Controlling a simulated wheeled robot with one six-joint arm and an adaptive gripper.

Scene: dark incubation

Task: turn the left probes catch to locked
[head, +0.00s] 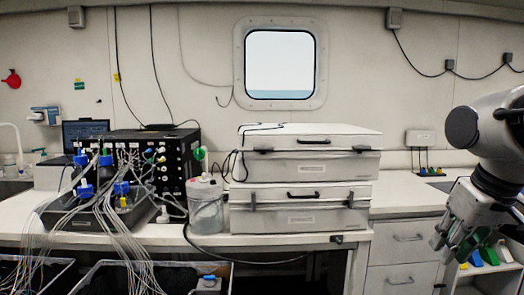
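Two pale grey cases are stacked on the bench, an upper case (345,167) and a lower case (330,218). Each has a dark handle and two dark front catches. The upper case's left catch (264,150) and right catch (362,149) lie roughly level. The lower case's left catch (252,201) and right catch (350,199) point roughly up and down. The case labels are too small to read, so I cannot tell which holds the probes. My gripper (452,244) hangs at the right, apart from both cases; its finger gap is unclear.
A clear lidded jar (206,208) stands close left of the cases. Further left are a black instrument box (181,160) and many tubes. A dark cable lies on the upper lid. Bare bench (400,190) lies right of the cases, above drawers (403,238) and a shelf of coloured items.

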